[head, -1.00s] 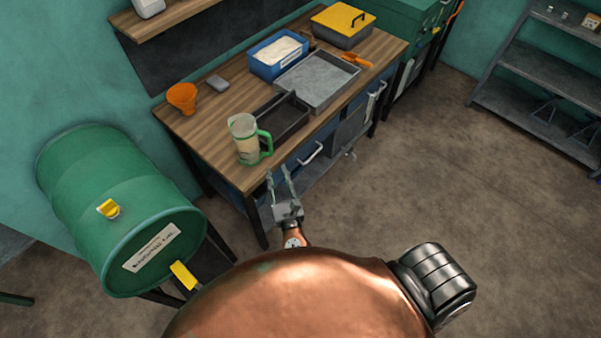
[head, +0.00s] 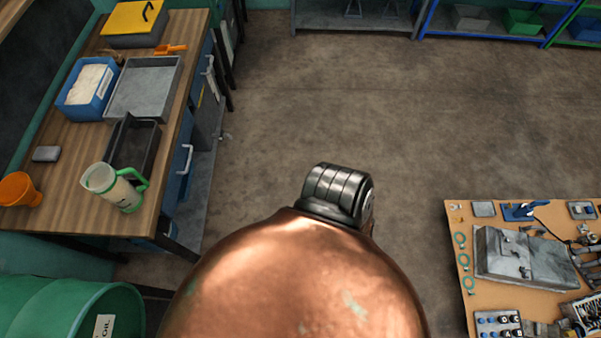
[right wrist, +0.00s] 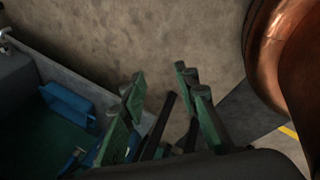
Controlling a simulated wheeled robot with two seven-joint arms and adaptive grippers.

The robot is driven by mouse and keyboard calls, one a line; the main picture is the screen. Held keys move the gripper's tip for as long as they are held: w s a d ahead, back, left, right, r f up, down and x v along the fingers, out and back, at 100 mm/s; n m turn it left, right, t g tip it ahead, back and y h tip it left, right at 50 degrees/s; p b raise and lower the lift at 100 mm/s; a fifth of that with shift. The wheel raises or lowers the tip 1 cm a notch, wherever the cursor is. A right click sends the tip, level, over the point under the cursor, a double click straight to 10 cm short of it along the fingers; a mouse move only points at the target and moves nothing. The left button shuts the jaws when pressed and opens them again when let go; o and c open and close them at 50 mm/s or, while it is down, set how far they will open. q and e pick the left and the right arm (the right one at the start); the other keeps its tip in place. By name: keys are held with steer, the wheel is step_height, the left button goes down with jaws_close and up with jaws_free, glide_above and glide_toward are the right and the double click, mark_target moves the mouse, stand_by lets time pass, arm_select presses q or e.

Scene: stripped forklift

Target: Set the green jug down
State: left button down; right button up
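The green jug (head: 114,188), pale-bodied with a green rim and green handle, stands upright on the wooden workbench (head: 60,142) near its front edge. Its handle points right in the head view, and no gripper touches it there. My right gripper (right wrist: 160,88) shows in the right wrist view, its green fingers spread apart with nothing between them. The jug cannot be made out in that view. My left gripper is in neither view.
On the bench are a black tray (head: 152,150), a grey tray (head: 177,75), a blue bin (head: 112,82), an orange funnel (head: 18,189) and a yellow-lidded box (head: 134,20). A green drum (head: 60,305) is at lower left. A parts table (head: 462,215) stands right. The floor between is clear.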

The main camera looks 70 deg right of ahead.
steer(key=s+d+f+m+g, duration=0.1)
steer(key=s+f+m, duration=0.1)
steer(key=s, duration=0.5)
steer(key=s+f+m+g, duration=0.1)
steer(key=s+f+m, duration=0.2)
steer(key=s, duration=0.3)
steer(key=s+d+f+m+g+y, duration=0.1)
steer(key=s+f+m, duration=0.1)
steer(key=s+m, duration=0.3)
steer(key=s, duration=0.2)
steer(key=shift+s+d+f, duration=0.3)
steer(key=shift+d+f, duration=0.05)
steer(key=shift+c, duration=0.3)
